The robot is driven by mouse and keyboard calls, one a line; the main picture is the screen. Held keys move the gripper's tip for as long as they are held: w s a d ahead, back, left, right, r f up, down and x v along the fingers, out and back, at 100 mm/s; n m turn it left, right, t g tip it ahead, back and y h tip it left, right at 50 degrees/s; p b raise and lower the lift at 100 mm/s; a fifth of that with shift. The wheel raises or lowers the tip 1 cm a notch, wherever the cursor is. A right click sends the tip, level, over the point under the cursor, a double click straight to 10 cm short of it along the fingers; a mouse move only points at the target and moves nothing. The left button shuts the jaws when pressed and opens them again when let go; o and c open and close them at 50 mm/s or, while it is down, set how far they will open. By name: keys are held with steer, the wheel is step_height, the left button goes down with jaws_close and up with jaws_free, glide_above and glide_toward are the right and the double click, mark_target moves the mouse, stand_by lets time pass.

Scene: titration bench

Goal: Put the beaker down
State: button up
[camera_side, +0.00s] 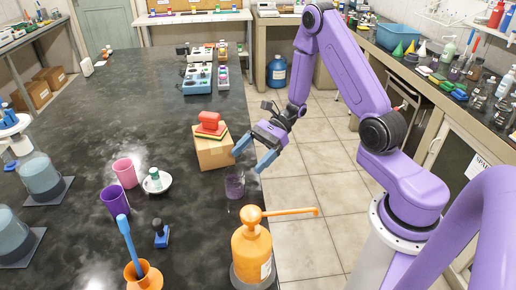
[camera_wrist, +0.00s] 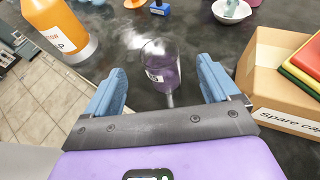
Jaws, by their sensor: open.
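The beaker (camera_side: 234,183) is clear glass with purple liquid and stands upright on the black bench near its right edge. In the wrist view the beaker (camera_wrist: 161,66) stands ahead of and between the two blue fingers, with a label on its side. My gripper (camera_side: 254,157) is open, its blue fingers spread apart just above and behind the beaker in the side view. In the wrist view my gripper (camera_wrist: 162,88) shows a gap on both sides of the beaker, with neither finger touching it.
A cardboard box (camera_side: 214,153) with colored items on top stands close beside the beaker. An orange bottle (camera_side: 252,248) with a long spout stands in front. A white bowl (camera_side: 157,182) and pink (camera_side: 125,172) and purple (camera_side: 114,200) cups are left. The bench's right edge is close.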

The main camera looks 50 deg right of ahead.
steer(key=s+r+n+h, duration=0.3)
steer(key=s+n+h, duration=0.1)
steer(key=s+n, duration=0.4)
steer(key=s+a+r+n+g+h, duration=0.1)
steer(key=s+r+n+h, duration=0.3)
steer(key=s+n, duration=0.4)
steer(key=s+a+r+n+h, duration=0.1)
steer(key=s+r+n+h, duration=0.3)
steer(key=n, duration=1.2)
steer(key=s, duration=0.4)
steer(key=shift+s+a+g+h, duration=0.2)
steer(key=shift+a+g+h, duration=0.1)
steer(key=shift+h, duration=0.1)
